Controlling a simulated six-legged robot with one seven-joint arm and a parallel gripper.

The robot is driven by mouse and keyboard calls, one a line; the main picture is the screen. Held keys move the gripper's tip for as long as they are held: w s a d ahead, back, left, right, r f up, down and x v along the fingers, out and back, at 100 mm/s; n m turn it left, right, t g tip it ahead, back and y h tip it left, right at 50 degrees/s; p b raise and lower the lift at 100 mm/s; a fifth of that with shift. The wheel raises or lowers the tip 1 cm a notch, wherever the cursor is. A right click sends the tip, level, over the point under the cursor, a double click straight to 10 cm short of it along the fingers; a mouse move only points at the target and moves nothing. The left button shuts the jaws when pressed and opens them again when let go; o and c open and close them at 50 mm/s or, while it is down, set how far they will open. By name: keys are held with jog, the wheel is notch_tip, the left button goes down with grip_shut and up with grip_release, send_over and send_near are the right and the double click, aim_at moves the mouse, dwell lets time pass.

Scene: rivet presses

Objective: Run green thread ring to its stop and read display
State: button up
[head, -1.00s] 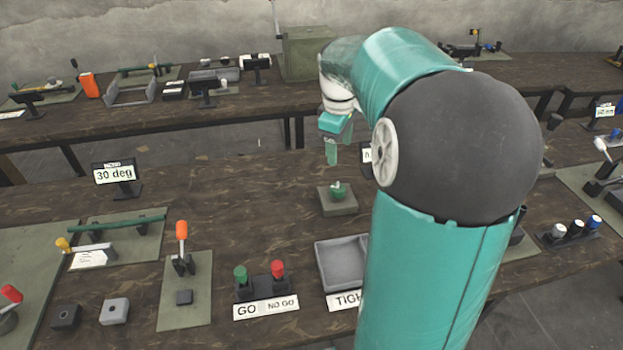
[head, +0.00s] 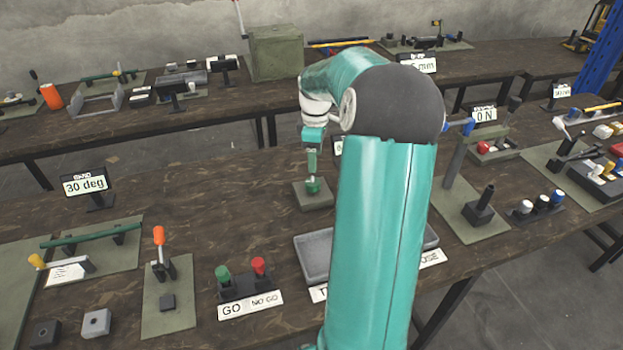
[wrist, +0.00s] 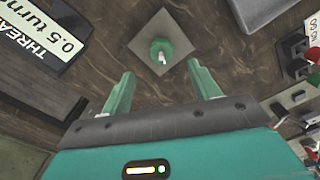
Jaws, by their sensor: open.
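The green thread ring (head: 313,187) sits on a square grey-green block (head: 314,200) in the middle of the near table. In the wrist view the ring (wrist: 160,56) shows from above, with a pale pin at its centre. My gripper (head: 312,174) is just above the ring in the head view. In the wrist view my gripper (wrist: 161,82) is open and empty, its two green fingers apart, with the ring beyond the tips and between their lines. The thread display (wrist: 38,38) reads "0.5 turn" in the wrist view. In the head view my arm mostly hides it.
A grey tray (head: 312,257) stands in front of the block, partly behind my arm. The GO and NO GO stand (head: 245,286) with green and red knobs is at the front left. A "30 deg" display (head: 86,187) stands farther left.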

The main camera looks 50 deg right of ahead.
aim_at(313, 182)
jog(key=f, duration=0.8)
jog(key=shift+w+a+f, duration=0.2)
jog(key=shift+f, duration=0.2)
jog(key=c, duration=1)
